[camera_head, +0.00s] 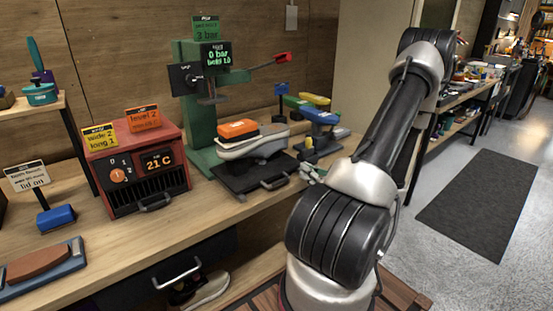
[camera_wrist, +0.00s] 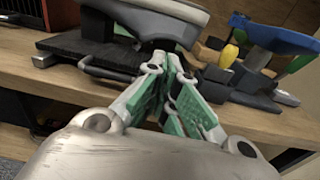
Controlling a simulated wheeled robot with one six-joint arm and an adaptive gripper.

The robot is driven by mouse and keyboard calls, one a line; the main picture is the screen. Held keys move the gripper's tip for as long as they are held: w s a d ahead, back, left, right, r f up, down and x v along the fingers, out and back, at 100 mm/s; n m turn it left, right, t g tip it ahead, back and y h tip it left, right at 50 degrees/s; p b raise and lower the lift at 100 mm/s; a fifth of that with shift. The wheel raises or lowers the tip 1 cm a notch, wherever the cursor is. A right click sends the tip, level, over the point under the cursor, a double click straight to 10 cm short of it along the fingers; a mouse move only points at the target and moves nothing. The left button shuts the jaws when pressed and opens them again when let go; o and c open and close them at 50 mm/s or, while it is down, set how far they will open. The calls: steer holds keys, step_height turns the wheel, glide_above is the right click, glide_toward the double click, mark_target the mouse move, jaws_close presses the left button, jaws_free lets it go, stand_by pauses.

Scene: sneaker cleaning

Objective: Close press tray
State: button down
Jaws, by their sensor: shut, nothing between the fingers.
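The press is a green machine (camera_head: 199,105) on the bench, with a display reading 0 bar and a red-ended lever. Its black press tray (camera_head: 237,188) sticks out toward the bench's front edge, with a handle (camera_head: 276,182) on its front. A grey and white shoe (camera_head: 254,146) lies on the tray, with an orange block on it. My gripper (camera_head: 311,172) is at the right of the tray handle, its fingers closed and empty. In the wrist view, the closed fingers (camera_wrist: 172,75) are in front of the shoe, to the right of the handle (camera_wrist: 105,70); contact is unclear.
A handled drawer (camera_head: 178,272) is below the benchtop.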

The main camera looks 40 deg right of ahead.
mark_target(275, 150)
steer(key=w, duration=1.4)
steer(key=shift+w+r, duration=0.15)
steer(key=shift+r, duration=0.15)
